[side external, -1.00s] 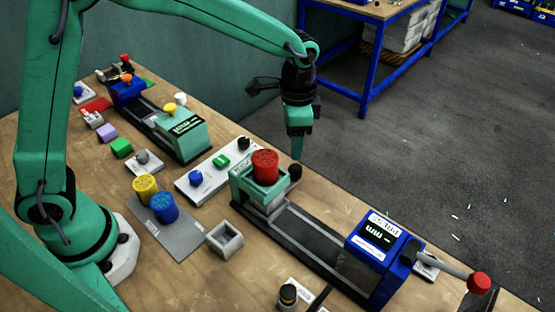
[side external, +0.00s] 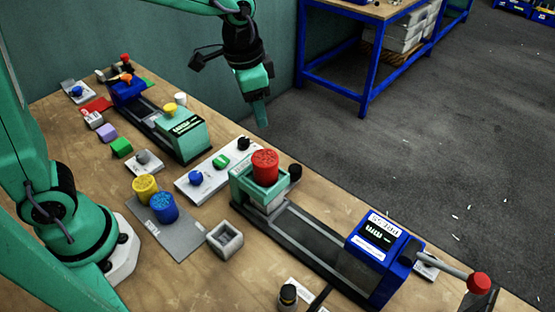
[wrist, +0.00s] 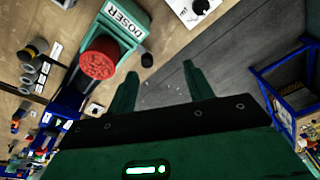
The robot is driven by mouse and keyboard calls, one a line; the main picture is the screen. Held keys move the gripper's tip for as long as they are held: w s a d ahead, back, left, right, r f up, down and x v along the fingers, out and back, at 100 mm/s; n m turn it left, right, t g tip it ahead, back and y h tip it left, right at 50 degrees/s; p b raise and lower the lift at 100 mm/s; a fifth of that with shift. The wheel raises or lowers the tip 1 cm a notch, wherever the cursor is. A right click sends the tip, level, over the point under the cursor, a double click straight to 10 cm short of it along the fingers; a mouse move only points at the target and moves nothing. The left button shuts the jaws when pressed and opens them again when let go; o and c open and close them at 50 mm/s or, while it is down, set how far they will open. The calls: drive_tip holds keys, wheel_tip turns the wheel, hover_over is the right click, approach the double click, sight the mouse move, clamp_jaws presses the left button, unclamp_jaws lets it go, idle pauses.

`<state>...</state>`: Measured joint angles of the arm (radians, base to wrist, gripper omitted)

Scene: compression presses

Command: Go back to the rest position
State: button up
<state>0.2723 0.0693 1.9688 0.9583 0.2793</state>
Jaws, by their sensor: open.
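My gripper (side external: 262,115) hangs in the air above the far edge of the bench, up and to the left of the near press. In the wrist view its two green fingers (wrist: 158,88) stand apart with nothing between them. A red cylinder (side external: 265,166) sits in the green holder (side external: 243,186) of the near press, apart from my gripper.
The near press has a blue display unit (side external: 383,245) and a red-knobbed lever (side external: 479,283). A second press (side external: 180,132) stands farther back. Yellow (side external: 145,188) and blue (side external: 164,208) cylinders stand on a grey plate. A blue-framed table (side external: 365,50) stands beyond open floor.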

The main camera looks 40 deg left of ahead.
drive_tip(key=s+a+r+n+t, duration=0.2)
drive_tip(key=s+a, duration=0.3)
drive_tip(key=s, duration=0.3)
drive_tip(key=s+a+r+n+t, duration=0.2)
drive_tip(key=s+a+n, duration=0.2)
drive_tip(key=s, duration=0.4)
drive_tip(key=shift+a+r, duration=0.4)
drive_tip(key=shift+a, duration=0.45)
